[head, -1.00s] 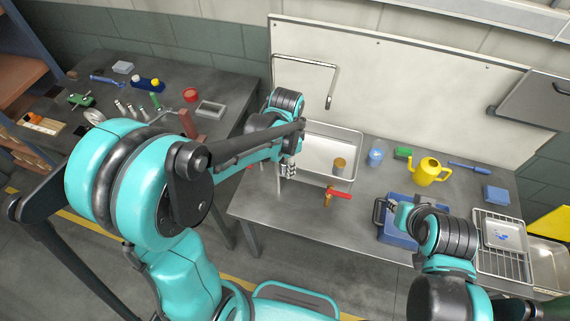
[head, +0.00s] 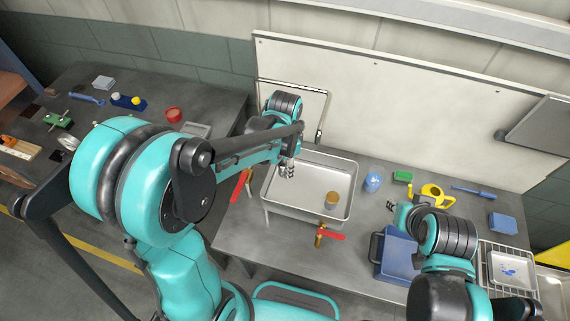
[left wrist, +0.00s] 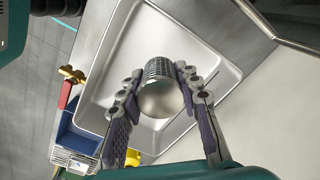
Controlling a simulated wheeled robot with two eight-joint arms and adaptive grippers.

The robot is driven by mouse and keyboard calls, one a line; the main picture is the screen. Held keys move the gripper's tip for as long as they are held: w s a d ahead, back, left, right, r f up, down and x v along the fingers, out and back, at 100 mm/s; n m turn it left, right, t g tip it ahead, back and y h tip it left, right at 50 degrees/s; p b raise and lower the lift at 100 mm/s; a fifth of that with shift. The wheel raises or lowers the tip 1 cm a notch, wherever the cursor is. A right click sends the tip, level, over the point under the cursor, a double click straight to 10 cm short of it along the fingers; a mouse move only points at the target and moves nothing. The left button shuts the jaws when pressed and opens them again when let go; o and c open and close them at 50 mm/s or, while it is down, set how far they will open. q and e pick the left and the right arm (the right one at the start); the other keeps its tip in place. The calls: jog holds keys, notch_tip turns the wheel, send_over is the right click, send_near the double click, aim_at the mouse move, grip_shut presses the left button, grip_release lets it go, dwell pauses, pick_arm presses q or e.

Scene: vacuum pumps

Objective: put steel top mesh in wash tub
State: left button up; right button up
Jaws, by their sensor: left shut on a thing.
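The steel top mesh (left wrist: 160,88) is a short silver cylinder with a mesh band and a smooth rounded end, seen in the left wrist view. My left gripper (head: 287,171) is shut on it, with a finger on each side (left wrist: 158,100). In the head view the gripper hangs over the left part of the wash tub (head: 287,212), a rectangular steel basin; the mesh is hard to make out there. The tub's bare floor (left wrist: 205,40) shows behind the mesh in the left wrist view. My right gripper (head: 391,207) is small and partly hidden near the blue bin.
A brass-coloured cylinder (head: 332,200) is in the tub. Red-handled valves stand in front (head: 320,236) and at left (head: 240,184). A bent faucet (head: 320,135) rises behind. A blue cup (head: 373,182), yellow watering can (head: 432,193) and blue bin (head: 396,252) are right.

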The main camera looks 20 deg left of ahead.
pick_arm(q)
jog(key=f+b, duration=0.1)
jog(key=f, duration=0.2)
jog(key=f+b, duration=0.1)
jog(key=f, duration=0.1)
jog(key=shift+s+f+b, duration=0.15)
jog(key=shift+s+b, duration=0.15)
jog(key=shift+s, duration=0.1)
jog(key=b, duration=0.5)
send_over(284, 192)
notch_tip(284, 192, down, 5)
jog(key=shift+s+d, duration=0.1)
jog(key=shift+f, duration=0.1)
jog(key=shift+f+b, duration=0.55)
jog(key=shift+f, duration=0.1)
